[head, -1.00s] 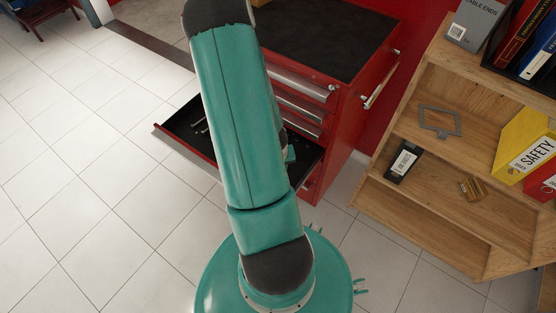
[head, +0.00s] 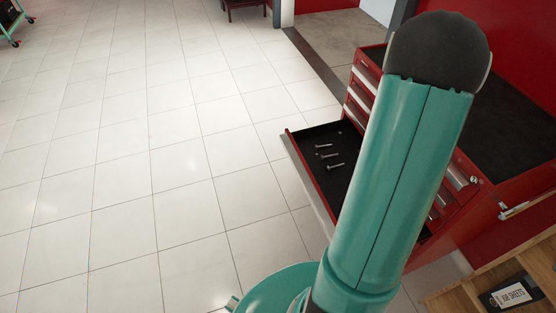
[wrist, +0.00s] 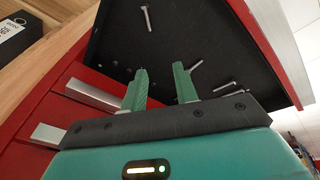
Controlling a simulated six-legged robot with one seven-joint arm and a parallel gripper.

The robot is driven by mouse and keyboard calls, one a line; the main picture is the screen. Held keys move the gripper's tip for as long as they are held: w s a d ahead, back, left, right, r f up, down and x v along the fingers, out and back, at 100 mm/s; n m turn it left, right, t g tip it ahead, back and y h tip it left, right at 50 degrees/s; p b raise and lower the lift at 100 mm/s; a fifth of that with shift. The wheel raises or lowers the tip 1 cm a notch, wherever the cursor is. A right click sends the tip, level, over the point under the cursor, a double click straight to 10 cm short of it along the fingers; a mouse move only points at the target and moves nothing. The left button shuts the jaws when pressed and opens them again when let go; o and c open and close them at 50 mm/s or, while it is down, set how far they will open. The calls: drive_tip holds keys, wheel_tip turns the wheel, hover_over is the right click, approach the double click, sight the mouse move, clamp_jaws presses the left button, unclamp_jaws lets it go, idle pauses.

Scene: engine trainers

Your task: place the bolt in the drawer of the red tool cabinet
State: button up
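The red tool cabinet (head: 528,222) stands at the right of the head view, partly behind my arm. Its low drawer (head: 308,174) is pulled out and has a black floor, which fills much of the wrist view (wrist: 215,35). Several silver bolts lie in the drawer, one of them a bolt (head: 335,166) near its middle. In the wrist view a bolt (wrist: 147,18) lies at the top and another bolt (wrist: 225,86) lies right of the fingers. My gripper (wrist: 161,84) is over the drawer, its two green fingers apart with nothing between them. My arm hides it in the head view.
A wooden shelf (head: 470,290) with a black "job sheets" box (head: 512,294) stands close at the lower right. Other cabinet drawers with silver handles are shut. The tiled floor (head: 150,170) to the left is wide and clear.

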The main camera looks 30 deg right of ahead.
drive_tip(key=w+a+r+n+t, duration=0.1)
drive_tip(key=w+a+r+n, duration=0.1)
drive_tip(key=w+a+r, duration=0.65)
drive_tip(key=w+a+r+n+t, duration=0.25)
drive_tip(key=a+r, duration=0.25)
drive_tip(key=r, duration=0.7)
drive_tip(key=s+a+r+n+t+y, duration=0.1)
drive_tip(key=s+a+r+n, duration=0.1)
drive_tip(key=a+r, duration=0.4)
drive_tip(key=s+a+r+n+y, duration=0.2)
drive_tip(key=a+r, duration=0.5)
drive_tip(key=a, duration=0.7)
drive_tip(key=shift+s+n+t, duration=0.3)
drive_tip(key=shift+n+t, duration=0.05)
drive_tip(key=shift+n, duration=0.2)
drive_tip(key=shift+d, duration=0.15)
